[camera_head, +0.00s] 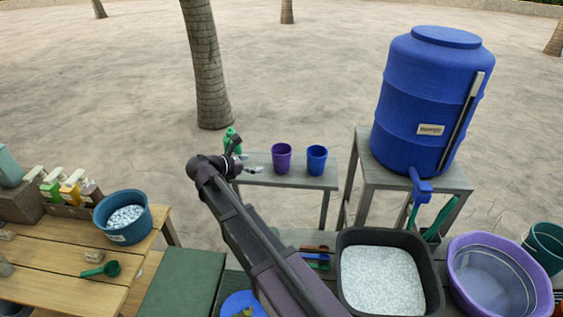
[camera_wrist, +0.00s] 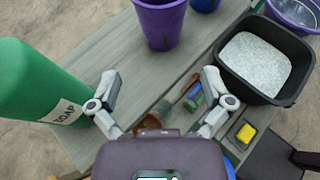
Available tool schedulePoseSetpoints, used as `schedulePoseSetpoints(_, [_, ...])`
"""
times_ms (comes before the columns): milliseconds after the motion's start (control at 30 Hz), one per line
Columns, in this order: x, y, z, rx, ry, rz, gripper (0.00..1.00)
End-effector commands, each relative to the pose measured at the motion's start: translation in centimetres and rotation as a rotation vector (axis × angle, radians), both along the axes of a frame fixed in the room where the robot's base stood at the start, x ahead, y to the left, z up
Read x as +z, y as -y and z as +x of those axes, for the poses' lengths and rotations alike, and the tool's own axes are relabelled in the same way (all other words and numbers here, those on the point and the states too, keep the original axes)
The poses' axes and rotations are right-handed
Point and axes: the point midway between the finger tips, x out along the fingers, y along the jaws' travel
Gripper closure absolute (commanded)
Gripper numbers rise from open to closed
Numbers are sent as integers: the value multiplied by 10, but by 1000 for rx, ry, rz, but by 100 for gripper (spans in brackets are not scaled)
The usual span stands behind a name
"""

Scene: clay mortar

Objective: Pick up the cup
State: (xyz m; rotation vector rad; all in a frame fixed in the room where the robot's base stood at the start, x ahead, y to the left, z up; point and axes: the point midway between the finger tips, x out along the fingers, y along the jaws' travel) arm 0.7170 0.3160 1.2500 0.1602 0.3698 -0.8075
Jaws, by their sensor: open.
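Two cups stand upright on a narrow grey bench. The purple cup (camera_head: 282,157) is on the left and the blue cup (camera_head: 317,160) is to its right. In the wrist view the purple cup (camera_wrist: 159,22) is at the top centre, beyond the fingertips, and only the lower part of the blue cup (camera_wrist: 205,4) shows at the top edge. My gripper (camera_wrist: 160,84) is open and empty, with bare bench between its fingers. In the head view my gripper (camera_head: 254,162) is at the left end of the bench, left of the purple cup and apart from it.
A green soap bottle (camera_wrist: 38,88) stands close to my left finger. The grey bench (camera_head: 308,181) is clear between gripper and purple cup. A blue water barrel (camera_head: 415,100) stands right of it. A black basin (camera_head: 345,245) of white granules is in front.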

Motion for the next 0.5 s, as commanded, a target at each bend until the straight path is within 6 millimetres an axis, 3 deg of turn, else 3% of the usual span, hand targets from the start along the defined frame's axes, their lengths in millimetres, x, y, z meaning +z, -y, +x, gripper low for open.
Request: schedulePoseSetpoints(500, [-28, 47, 44, -3, 0, 0, 0])
